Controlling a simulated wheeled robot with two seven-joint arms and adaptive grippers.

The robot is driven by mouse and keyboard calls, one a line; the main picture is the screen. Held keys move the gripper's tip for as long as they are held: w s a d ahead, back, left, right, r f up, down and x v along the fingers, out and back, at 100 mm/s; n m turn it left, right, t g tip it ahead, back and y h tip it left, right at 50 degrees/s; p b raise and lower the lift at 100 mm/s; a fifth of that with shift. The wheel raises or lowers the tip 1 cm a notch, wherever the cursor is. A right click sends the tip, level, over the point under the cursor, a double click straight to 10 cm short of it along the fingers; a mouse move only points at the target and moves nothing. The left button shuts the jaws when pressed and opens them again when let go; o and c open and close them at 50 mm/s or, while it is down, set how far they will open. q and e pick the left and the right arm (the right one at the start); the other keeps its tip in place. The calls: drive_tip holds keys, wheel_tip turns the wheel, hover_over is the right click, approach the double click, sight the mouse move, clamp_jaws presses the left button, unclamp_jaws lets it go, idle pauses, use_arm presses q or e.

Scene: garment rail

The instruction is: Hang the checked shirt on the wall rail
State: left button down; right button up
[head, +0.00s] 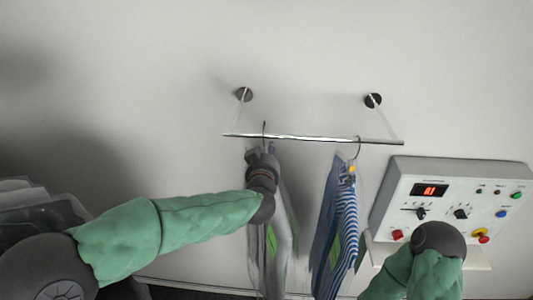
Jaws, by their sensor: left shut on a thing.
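The wall rail (310,138) is a thin metal bar held off the wall by two brackets. My left gripper (260,155) is just below the rail's left part, shut at the top of a greyish garment (270,245), which I take as the checked shirt; its pattern is too faint to tell. A hanger hook (264,130) shows above the gripper at the rail; I cannot tell if the rail bears it. The arm hides part of the garment. My right arm is at the lower right; its gripper is not visible.
A blue-and-white striped garment (343,215) hangs from the rail to the right, with a gap between the two. A control panel (455,200) with a red display and knobs is on the right. Dark folded or bagged things (35,210) are at the far left.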

use_arm(q)
drive_tip(key=shift+f+b, duration=0.95)
drive_tip(key=shift+f, duration=0.35)
drive_tip(key=c, duration=0.8)
unclamp_jaws()
drive_tip(key=shift+c, duration=0.2)
drive_tip(key=shift+f, duration=0.1)
drive_tip(key=shift+s, duration=0.15)
drive_tip(key=s+r, duration=0.2)
drive_tip(key=s, duration=0.9)
drive_tip(key=shift+s, duration=0.35)
